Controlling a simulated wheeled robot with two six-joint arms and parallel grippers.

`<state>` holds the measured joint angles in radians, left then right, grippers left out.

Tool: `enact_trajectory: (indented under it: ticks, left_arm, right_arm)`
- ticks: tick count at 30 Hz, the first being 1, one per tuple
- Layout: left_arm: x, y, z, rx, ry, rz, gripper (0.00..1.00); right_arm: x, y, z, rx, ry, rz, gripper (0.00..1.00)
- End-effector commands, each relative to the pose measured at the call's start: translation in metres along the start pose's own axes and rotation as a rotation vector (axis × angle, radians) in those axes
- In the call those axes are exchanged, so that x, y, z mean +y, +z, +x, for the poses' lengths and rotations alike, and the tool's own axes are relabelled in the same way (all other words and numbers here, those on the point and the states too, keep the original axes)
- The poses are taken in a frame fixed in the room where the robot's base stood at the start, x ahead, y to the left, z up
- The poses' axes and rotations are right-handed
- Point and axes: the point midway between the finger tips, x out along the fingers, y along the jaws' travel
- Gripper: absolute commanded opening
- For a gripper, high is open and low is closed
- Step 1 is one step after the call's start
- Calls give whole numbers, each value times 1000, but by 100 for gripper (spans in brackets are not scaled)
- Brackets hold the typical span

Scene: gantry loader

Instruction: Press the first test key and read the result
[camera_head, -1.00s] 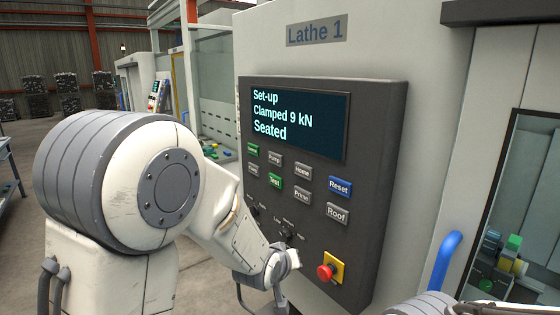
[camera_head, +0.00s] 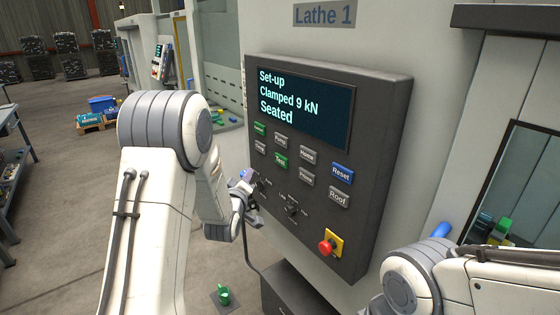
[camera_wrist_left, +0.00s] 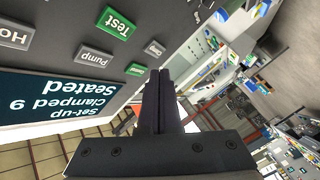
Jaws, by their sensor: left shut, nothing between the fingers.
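The dark control panel (camera_head: 393,100) of Lathe 1 has a screen (camera_head: 300,112) reading "Set-up", "Clamped 9 kN", "Seated". Below it are two rows of keys. The green Test key (camera_head: 280,160) is in the lower row, and it also shows upside down in the left wrist view (camera_wrist_left: 118,23). My left gripper (camera_head: 247,191) is shut and empty near the panel's lower left edge, below the keys in the picture. I see no contact with Test. My right gripper is out of view.
Grey Pump (camera_head: 280,139), Home (camera_head: 308,154), Prime (camera_head: 306,176) and Roof (camera_head: 338,197) keys and the blue Reset key (camera_head: 341,173) surround Test. Rotary knobs (camera_head: 292,209) and a red emergency stop (camera_head: 326,248) sit lower. A blue handle (camera_head: 442,229) is at right.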

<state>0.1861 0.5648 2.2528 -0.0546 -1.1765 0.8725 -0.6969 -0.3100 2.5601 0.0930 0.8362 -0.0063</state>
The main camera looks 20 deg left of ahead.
Motion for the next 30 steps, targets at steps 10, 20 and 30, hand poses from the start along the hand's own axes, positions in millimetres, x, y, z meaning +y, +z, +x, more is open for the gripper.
enact_trajectory:
  ticks: [10,20,30]
  left_arm:
    - [25,22,31,-3,2,1,0]
    - [40,41,55,0,1,1,0]
    - [43,43,58,-1,0,0,0]
  right_arm:
    - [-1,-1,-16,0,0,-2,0]
    - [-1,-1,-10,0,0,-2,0]
    - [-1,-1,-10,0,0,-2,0]
